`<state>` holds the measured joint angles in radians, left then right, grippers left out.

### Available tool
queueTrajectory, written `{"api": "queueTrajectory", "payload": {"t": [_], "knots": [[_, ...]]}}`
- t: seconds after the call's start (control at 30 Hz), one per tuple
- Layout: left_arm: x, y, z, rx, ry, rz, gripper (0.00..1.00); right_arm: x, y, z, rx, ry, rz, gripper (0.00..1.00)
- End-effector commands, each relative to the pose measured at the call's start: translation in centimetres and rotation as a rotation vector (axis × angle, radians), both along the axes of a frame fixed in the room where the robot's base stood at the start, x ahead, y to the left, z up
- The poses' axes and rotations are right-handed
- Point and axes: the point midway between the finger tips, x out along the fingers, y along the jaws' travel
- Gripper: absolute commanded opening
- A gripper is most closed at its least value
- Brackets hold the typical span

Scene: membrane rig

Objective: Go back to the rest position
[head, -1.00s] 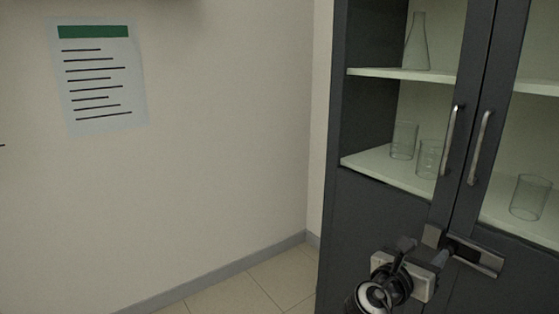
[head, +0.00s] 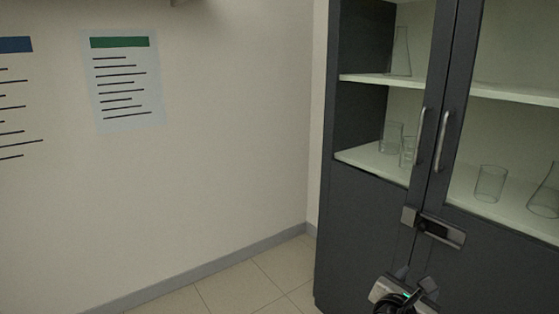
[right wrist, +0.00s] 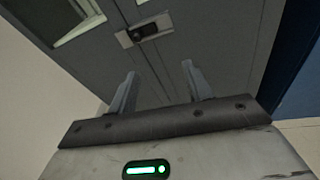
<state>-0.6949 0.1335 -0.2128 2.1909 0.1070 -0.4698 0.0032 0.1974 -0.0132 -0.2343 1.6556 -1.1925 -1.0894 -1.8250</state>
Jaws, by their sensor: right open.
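My right gripper (head: 414,290) is at the bottom of the head view, in front of the lower part of a dark grey cabinet (head: 362,225). In the right wrist view its two fingers (right wrist: 160,88) are spread apart with nothing between them. The cabinet's latch (right wrist: 148,29) lies beyond the fingertips, apart from them. The latch also shows in the head view (head: 440,229), above the gripper, across the seam of the doors. My left gripper is out of view.
The cabinet has glass doors with two upright metal handles (head: 441,141). Glass beakers (head: 491,183) and flasks (head: 401,52) stand on its shelves. A notice with a green header (head: 124,80) hangs on the wall. The tiled floor (head: 245,285) left of the cabinet is clear.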

Motion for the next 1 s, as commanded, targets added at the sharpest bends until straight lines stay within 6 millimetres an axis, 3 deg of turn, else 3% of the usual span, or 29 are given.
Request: {"api": "queueTrajectory", "payload": {"t": [0.27, 0.37, 0.5, 0.6, 0.73, 0.83, 1.0], "knots": [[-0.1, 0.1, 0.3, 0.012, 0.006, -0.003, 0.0, -4.2, 2.7, -7.1, 0.566, -0.155, 0.066, 0.5], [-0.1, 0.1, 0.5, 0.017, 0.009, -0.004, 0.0, -7.0, 4.5, -9.8, 0.879, -0.226, 0.043, 0.5], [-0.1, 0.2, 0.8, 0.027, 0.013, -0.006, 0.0, -13.0, 8.2, -12.7, 1.496, -0.349, -0.118, 0.5], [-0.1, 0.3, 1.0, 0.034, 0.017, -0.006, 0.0, -17.3, 10.7, -13.0, 1.921, -0.434, -0.331, 0.5], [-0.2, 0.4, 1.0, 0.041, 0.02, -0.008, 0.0, -21.2, 12.8, -12.3, 2.303, -0.514, -0.62, 0.5], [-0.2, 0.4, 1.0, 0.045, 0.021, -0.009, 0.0, -22.8, 13.5, -11.7, 2.463, -0.554, -0.778, 0.5], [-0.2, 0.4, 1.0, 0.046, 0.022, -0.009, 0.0, -23.4, 13.8, -11.4, 2.527, -0.572, -0.849, 0.5]]}}
